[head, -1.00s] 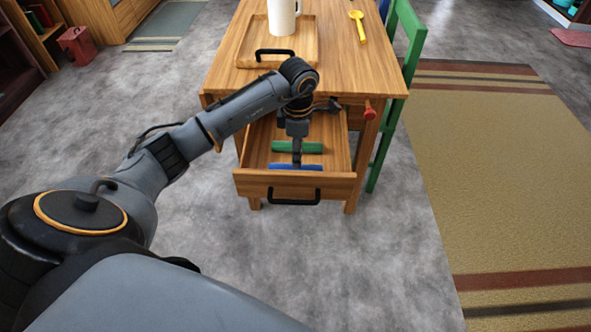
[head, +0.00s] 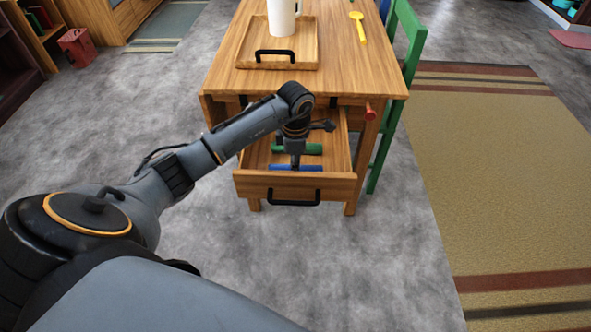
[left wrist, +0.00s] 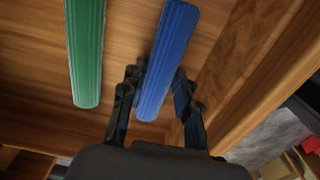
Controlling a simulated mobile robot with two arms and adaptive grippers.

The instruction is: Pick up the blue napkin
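The blue napkin (head: 296,168), rolled into a long strip, lies in the open drawer near its front wall. It also shows in the left wrist view (left wrist: 166,60). A similar green roll (head: 310,149) lies parallel behind it, and shows in the left wrist view (left wrist: 86,50). My left gripper (head: 295,163) points down into the drawer (head: 262,181) over the blue napkin. In the left wrist view my left gripper (left wrist: 158,80) is open, with one finger on each side of the napkin; contact cannot be told. My right gripper is not in view.
The drawer's front has a black handle (head: 293,197). The table (head: 340,75) above holds a wooden tray (head: 250,60), a white mug (head: 282,20) and a yellow spoon (head: 358,26). A green chair (head: 390,125) stands at the right. The floor left of the drawer is clear.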

